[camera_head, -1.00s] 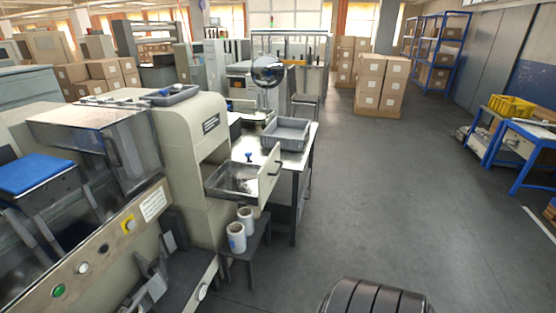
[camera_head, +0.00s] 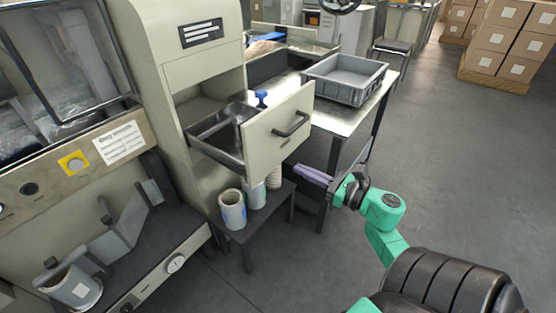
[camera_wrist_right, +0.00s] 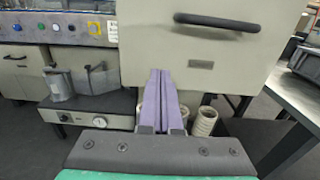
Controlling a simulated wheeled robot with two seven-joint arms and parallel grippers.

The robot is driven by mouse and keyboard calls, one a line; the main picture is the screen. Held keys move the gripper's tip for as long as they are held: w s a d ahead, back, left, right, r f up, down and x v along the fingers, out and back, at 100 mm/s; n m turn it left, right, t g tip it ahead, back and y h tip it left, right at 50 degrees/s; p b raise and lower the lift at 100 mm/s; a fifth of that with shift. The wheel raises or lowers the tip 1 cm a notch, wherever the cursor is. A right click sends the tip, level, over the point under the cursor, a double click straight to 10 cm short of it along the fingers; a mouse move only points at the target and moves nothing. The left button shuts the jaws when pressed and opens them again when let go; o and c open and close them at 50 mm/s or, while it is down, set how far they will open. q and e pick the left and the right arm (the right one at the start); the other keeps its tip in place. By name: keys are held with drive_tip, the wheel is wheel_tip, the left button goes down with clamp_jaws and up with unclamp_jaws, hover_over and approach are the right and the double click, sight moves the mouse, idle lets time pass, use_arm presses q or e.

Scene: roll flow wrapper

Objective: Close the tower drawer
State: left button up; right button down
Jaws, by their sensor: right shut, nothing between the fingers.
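The tower drawer (camera_head: 262,132) stands pulled out of the cream tower (camera_head: 200,65), with its metal tray open on top and a dark bar handle (camera_head: 291,125) on its front. In the right wrist view the drawer front (camera_wrist_right: 198,68) fills the upper middle, with the handle (camera_wrist_right: 217,21) near the top. My right gripper (camera_head: 300,172) has purple fingers and is shut and empty. It is below and just in front of the drawer front in the head view. In the wrist view its fingers (camera_wrist_right: 159,82) overlap the front's lower left; I cannot tell whether they touch. My left gripper is not in view.
A metal table (camera_head: 338,119) with a grey crate (camera_head: 345,78) stands right of the drawer. White rolls (camera_head: 232,208) stand on a small dark stool (camera_head: 250,232) below it. Open floor (camera_head: 460,170) lies to the right.

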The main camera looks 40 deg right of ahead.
sight(267, 154)
drive_tip(key=p+x, duration=0.1)
drive_tip(key=x, duration=0.7)
drive_tip(key=shift+w+a+r, duration=0.1)
drive_tip(key=shift+w+a, duration=0.15)
drive_tip(key=shift+a, duration=0.05)
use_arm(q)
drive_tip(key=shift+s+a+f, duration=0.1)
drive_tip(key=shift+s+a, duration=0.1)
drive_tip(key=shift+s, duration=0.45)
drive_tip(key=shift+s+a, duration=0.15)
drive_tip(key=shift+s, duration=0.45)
use_arm(e)
drive_tip(key=shift+w, duration=0.1)
